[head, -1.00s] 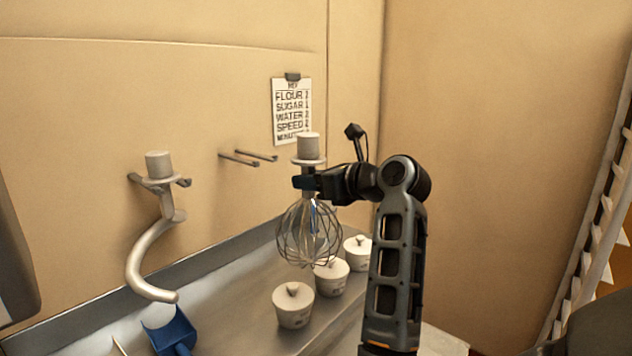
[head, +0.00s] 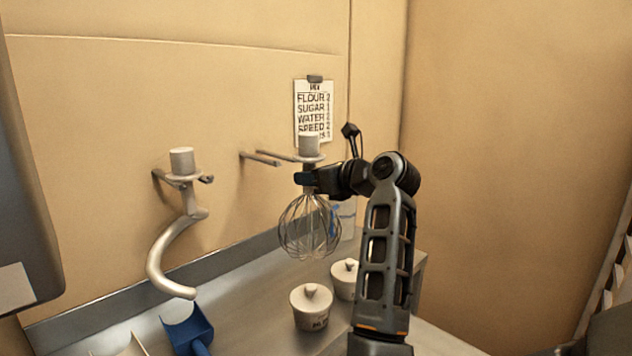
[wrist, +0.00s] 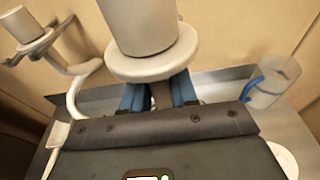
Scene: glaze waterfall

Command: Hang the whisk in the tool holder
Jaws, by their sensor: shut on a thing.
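The whisk (head: 309,226) hangs upright from my gripper (head: 304,180), wires down, above the counter. Its pale hub and round flange (wrist: 152,60) stand above my blue fingers (wrist: 158,98) in the wrist view, and the fingers are shut on the shaft just below the flange. The tool holder is a pair of wall prongs (head: 260,158), empty, just left of the whisk's flange and near its height. The prong tips look close to the flange in the head view; I cannot tell the gap in depth.
A dough hook (head: 178,245) hangs on another pair of prongs to the left. On the counter (head: 250,290) are a blue scoop (head: 187,330), lidded white pots (head: 311,306) and a clear jug with a blue handle (wrist: 265,85). A recipe card (head: 313,110) is on the wall.

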